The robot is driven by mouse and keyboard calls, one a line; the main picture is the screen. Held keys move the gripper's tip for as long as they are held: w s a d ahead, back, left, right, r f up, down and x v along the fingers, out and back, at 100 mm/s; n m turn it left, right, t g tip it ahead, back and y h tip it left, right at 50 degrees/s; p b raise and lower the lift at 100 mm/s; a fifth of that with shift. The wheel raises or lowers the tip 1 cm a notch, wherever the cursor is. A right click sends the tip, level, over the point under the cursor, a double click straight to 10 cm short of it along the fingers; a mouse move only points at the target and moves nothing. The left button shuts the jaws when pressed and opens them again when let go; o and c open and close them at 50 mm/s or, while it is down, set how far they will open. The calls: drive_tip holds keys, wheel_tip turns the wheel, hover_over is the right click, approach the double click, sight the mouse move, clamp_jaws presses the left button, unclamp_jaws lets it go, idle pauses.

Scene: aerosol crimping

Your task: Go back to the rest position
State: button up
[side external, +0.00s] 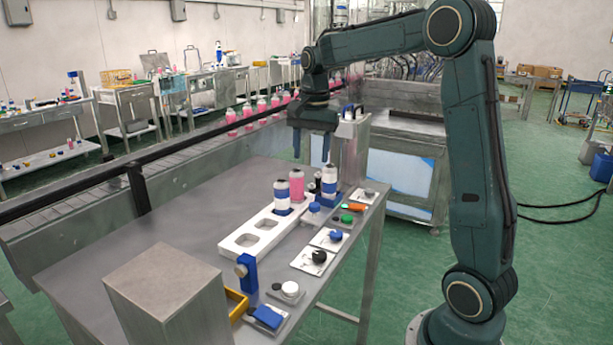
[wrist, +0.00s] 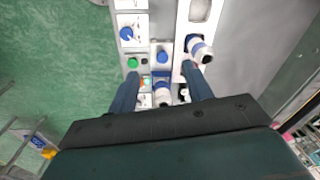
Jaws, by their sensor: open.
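My gripper (side external: 311,156) is open and empty, pointing down above the far right end of the work table. In the wrist view its two fingers (wrist: 162,72) are spread apart. A blue-and-white can (side external: 329,182) stands below and close to the right finger in the side view. In the wrist view a blue-and-white can (wrist: 163,92) shows between the fingers, partly hidden by the gripper body. I cannot tell the exact gap between fingers and can.
A white rack (side external: 238,241) with square holes holds a second blue-and-white can (side external: 282,198); a pink bottle (side external: 297,184) stands beside it. Small plates with caps (side external: 312,260) line the table's right edge. A metal box (side external: 165,290) stands near. The table's left side (side external: 150,225) is clear.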

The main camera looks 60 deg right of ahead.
drive_tip(key=s+a+n+t, duration=0.4)
drive_tip(key=s+a+n, duration=1.1)
drive_tip(key=s+a, duration=0.4)
drive_tip(key=shift+s+f+t, duration=0.15)
drive_tip(key=shift+s+t, duration=0.25)
drive_tip(key=shift+s, duration=0.7)
idle(0.7)
